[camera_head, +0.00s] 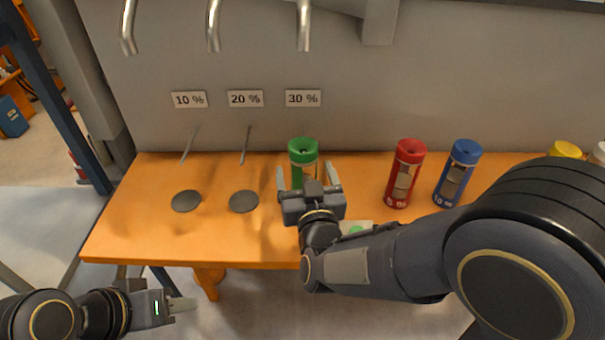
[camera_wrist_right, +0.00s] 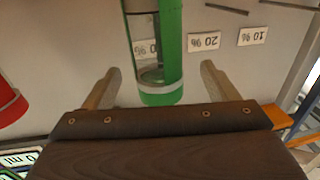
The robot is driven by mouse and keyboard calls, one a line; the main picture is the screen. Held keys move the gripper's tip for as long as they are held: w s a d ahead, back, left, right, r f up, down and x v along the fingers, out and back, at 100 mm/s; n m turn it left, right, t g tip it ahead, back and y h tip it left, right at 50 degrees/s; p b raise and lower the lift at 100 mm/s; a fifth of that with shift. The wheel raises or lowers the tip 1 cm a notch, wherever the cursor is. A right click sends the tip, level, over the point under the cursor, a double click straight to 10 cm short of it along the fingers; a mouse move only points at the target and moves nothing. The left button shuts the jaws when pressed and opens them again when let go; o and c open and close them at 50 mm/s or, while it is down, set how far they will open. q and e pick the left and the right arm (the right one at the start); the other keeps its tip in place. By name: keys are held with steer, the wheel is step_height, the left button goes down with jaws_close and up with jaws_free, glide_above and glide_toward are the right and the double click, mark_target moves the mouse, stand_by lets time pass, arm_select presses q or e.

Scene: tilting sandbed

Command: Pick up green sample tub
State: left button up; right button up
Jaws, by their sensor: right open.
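The green sample tub (camera_head: 303,151) stands upright on the orange table, with a green cap and a clear middle; its lower part is hidden by my right gripper. My right gripper (camera_head: 307,176) is open, its fingers to the left and right of the tub. In the right wrist view the picture is upside down, and the tub (camera_wrist_right: 160,92) shows between the spread fingers of the right gripper (camera_wrist_right: 158,76), with gaps on both sides. I cannot tell how deep it lies between them. My left gripper (camera_head: 182,304) is low at the left, off the table's front edge; its jaw opening is unclear.
On the orange table (camera_head: 130,225) a red tub (camera_head: 404,174) and a blue tub (camera_head: 457,174) stand to the right, with a yellow tub (camera_head: 565,150) further right. Two grey discs (camera_head: 186,201) (camera_head: 243,201) lie at the left. A card with a green dot (camera_head: 357,228) is partly behind my right arm.

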steer(key=w, duration=0.4)
steer(key=shift+w+a+f+p, duration=0.1)
steer(key=shift+a+p, duration=0.15)
steer(key=shift+p, duration=0.05)
steer(key=shift+c, duration=0.4)
steer(key=c, duration=1.2)
